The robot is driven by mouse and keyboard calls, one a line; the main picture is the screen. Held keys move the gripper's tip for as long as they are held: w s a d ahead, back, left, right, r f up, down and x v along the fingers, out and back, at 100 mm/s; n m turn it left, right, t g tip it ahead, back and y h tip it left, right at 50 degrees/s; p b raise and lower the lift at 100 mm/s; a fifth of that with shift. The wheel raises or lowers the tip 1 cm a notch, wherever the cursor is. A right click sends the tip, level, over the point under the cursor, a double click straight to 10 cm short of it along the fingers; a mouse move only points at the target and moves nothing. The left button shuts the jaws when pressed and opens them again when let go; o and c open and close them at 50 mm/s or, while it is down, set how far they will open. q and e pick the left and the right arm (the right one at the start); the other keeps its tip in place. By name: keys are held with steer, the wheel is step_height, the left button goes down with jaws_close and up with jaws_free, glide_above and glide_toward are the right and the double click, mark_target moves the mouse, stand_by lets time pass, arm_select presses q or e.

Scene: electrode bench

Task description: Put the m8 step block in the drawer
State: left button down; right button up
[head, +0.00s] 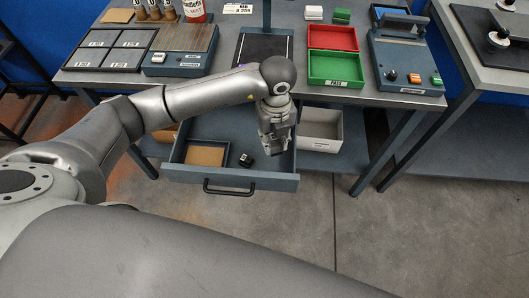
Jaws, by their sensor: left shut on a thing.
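The drawer (232,178) is pulled open under the bench, with a black handle on its front. My left gripper (275,145) points down over the right part of the drawer. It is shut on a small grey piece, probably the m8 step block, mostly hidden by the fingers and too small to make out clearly. A small black object (246,160) lies on the drawer floor, left of the gripper and apart from it. My right gripper is not in view.
In the drawer's left part is a tan-bottomed compartment (205,156). A pale bin (320,130) stands right of the drawer. On the bench (345,97) are a red tray (333,38), a green tray (336,68) and a blue-grey device (400,60). The drawer floor around the black object is clear.

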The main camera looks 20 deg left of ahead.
arm_select(q)
glide_above(273, 163)
step_height(273, 163, down, 5)
steer(key=shift+f, duration=2.15)
steer(key=shift+f, duration=0.1)
steer(key=c, duration=1.1)
jaws_free()
